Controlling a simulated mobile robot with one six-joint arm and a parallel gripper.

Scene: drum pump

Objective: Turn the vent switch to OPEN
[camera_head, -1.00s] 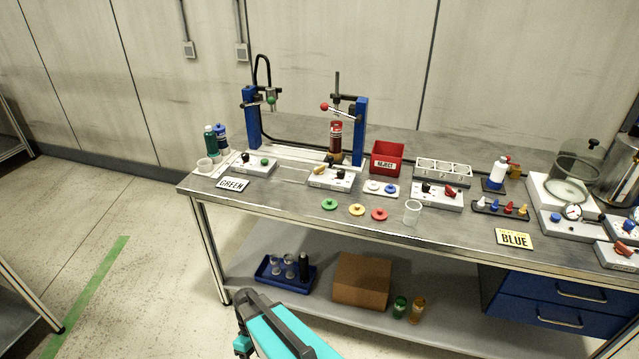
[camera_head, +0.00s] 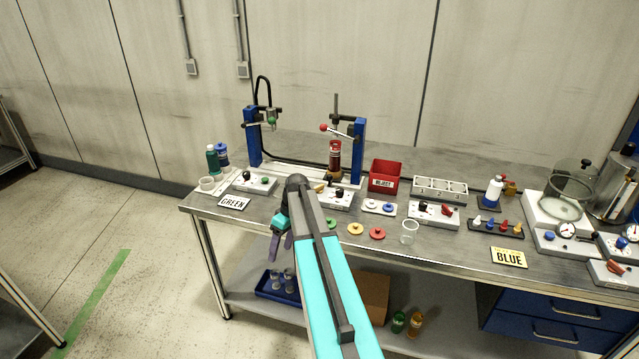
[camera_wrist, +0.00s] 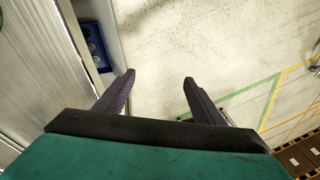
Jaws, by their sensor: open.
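Several white control boxes with switches stand on the bench, their labels too small to read, so I cannot tell which carries the vent switch. A middle one (camera_head: 335,201) is partly hidden by my arm. A third (camera_head: 433,216) has a black knob and a red lever. Another box with a red lever (camera_head: 611,270) is at the far right. My gripper (camera_head: 281,243) hangs at the bench's front edge, pointing down. In the wrist view my gripper (camera_wrist: 159,80) is open and empty over the floor.
The bench (camera_head: 460,250) also holds a red reject bin (camera_head: 385,175), coloured discs (camera_head: 377,233), a clear cup (camera_head: 409,233) and a glass vessel (camera_head: 572,185). A blue tray (camera_wrist: 95,45) lies on the lower shelf. The floor in front is clear.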

